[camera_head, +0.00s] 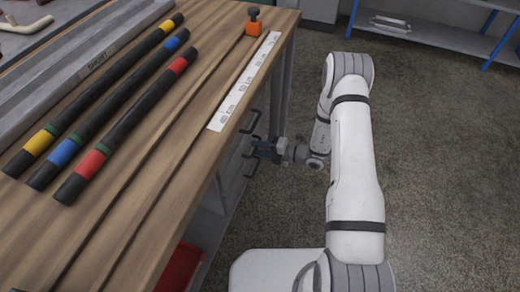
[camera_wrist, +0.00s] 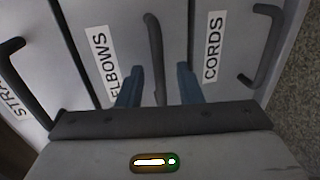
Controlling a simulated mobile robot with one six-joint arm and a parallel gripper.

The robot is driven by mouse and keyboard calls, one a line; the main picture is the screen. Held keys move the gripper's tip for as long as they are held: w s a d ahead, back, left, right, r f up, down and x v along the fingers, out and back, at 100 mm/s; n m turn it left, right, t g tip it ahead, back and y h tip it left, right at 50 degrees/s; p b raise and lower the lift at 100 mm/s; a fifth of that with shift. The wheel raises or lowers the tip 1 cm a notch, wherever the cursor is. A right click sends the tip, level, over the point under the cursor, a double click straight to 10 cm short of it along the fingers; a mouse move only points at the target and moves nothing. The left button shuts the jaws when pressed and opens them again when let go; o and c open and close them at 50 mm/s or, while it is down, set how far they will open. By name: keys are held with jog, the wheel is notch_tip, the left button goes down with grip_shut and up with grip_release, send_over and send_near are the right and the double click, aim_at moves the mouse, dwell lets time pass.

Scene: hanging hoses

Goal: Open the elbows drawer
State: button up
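The elbows drawer (camera_wrist: 75,30) is the middle of the labelled drawer fronts in the wrist view, with a white ELBOWS label (camera_wrist: 105,62). Its dark bar handle (camera_wrist: 154,50) stands to the right of the label. My gripper (camera_wrist: 160,78) is open, with one blue finger on each side of this handle and a visible gap to both. The handle's lower end is partly hidden by my gripper body. In the head view my gripper (camera_head: 258,150) is at the drawer handles under the bench edge. The drawer front looks level with its neighbours.
The cords drawer (camera_wrist: 228,25) and its handle (camera_wrist: 264,45) are to the right; another handle (camera_wrist: 10,48) is to the left. The wooden bench top (camera_head: 150,150) overhangs the drawers and carries banded hoses (camera_head: 125,130). The floor (camera_head: 440,150) on the right is clear.

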jog(key=shift+c, duration=0.4)
grip_shut()
